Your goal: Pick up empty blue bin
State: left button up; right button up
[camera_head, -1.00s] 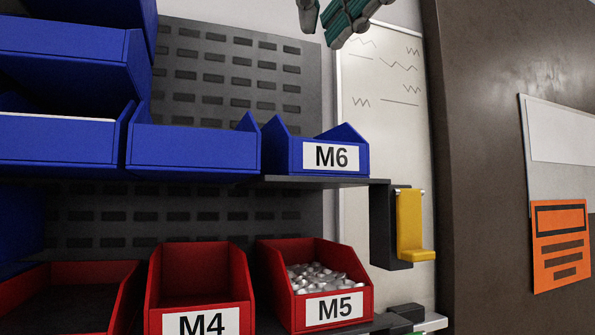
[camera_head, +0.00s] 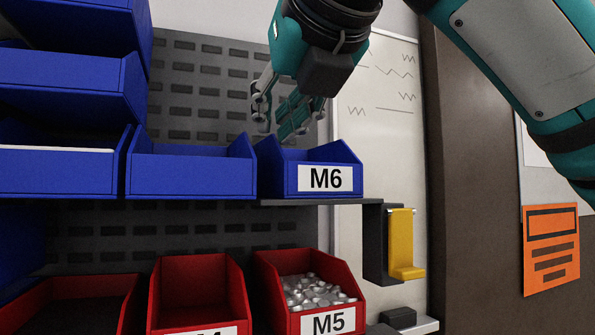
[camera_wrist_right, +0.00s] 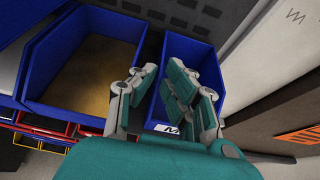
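The blue bin labelled M6 (camera_head: 282,180) stands at the right end of the upper shelf. It also shows in the right wrist view (camera_wrist_right: 187,47), partly covered by the fingers; the part of its inside that shows is plain blue, with no contents visible. My right gripper (camera_head: 276,118) points down above the back of this bin, fingers apart and nothing between them. In the right wrist view, the right gripper (camera_wrist_right: 158,90) has its fingers over the bin's opening; whether they touch a wall I cannot tell. My left gripper is not in view.
Another blue bin (camera_head: 190,175) stands close beside M6 on the left, with more blue bins stacked further left. Below are red bins, including M5 (camera_head: 310,322) with metal parts. A yellow holder (camera_head: 401,245) hangs right of the shelf. A perforated panel (camera_head: 205,95) stands behind.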

aim_at(270, 137)
jog(key=p+x, duration=0.1)
jog(key=x, duration=0.3)
jog(key=shift+d, duration=0.15)
jog(key=shift+w+f, duration=0.15)
jog(key=shift+w, duration=0.15)
jog(key=shift+s, duration=0.25)
grip_shut()
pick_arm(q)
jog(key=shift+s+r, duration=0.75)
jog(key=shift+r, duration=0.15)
pick_arm(e)
jog(key=shift+w, duration=0.1)
